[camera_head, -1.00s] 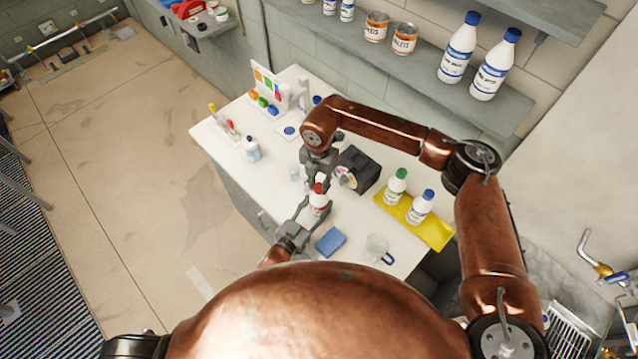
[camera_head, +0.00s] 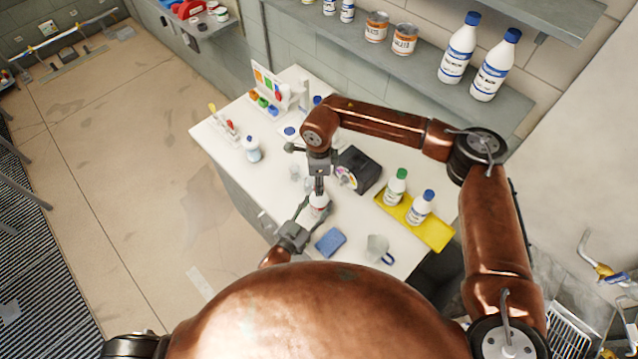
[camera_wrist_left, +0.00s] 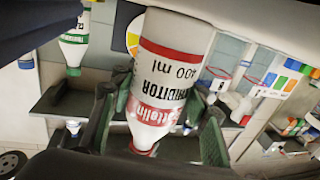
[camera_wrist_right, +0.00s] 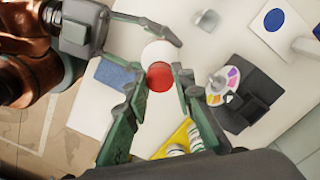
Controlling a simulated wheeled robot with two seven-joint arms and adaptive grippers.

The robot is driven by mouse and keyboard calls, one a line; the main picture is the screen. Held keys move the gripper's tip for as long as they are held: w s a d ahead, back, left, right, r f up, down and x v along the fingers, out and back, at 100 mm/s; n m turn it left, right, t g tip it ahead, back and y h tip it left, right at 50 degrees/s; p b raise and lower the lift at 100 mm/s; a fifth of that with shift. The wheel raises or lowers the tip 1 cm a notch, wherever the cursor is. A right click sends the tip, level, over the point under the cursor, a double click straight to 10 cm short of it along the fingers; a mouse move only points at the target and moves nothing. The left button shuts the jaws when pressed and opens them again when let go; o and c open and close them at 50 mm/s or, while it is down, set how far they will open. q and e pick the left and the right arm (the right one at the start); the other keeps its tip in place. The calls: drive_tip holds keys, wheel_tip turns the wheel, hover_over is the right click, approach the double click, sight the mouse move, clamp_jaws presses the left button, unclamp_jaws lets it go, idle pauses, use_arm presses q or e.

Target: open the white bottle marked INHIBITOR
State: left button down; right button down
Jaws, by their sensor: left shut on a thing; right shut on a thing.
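The white INHIBITOR bottle (camera_head: 319,202) stands upright at the near left part of the bench. In the left wrist view the bottle (camera_wrist_left: 172,65) appears upside down, with its label readable and its red cap (camera_wrist_left: 145,148) low in the picture. My left gripper (camera_head: 310,208) is shut around the bottle's body from the near side. My right gripper (camera_head: 319,188) points down from above and is shut on the red cap, which its fingers mostly hide in the head view. In the right wrist view the red cap (camera_wrist_right: 160,76) sits between the fingertips.
A blue sponge (camera_head: 330,241) and a clear jug (camera_head: 377,247) lie nearby. A yellow tray (camera_head: 437,236) holds a green-capped bottle (camera_head: 396,187) and a blue-capped bottle (camera_head: 420,207). A dark device (camera_head: 361,170) stands just right of my right gripper. Another bottle (camera_head: 252,149) stands left.

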drive_tip(key=n, duration=1.7)
drive_tip(key=shift+r, duration=0.1)
drive_tip(key=shift+r, duration=0.1)
drive_tip(key=shift+r, duration=1)
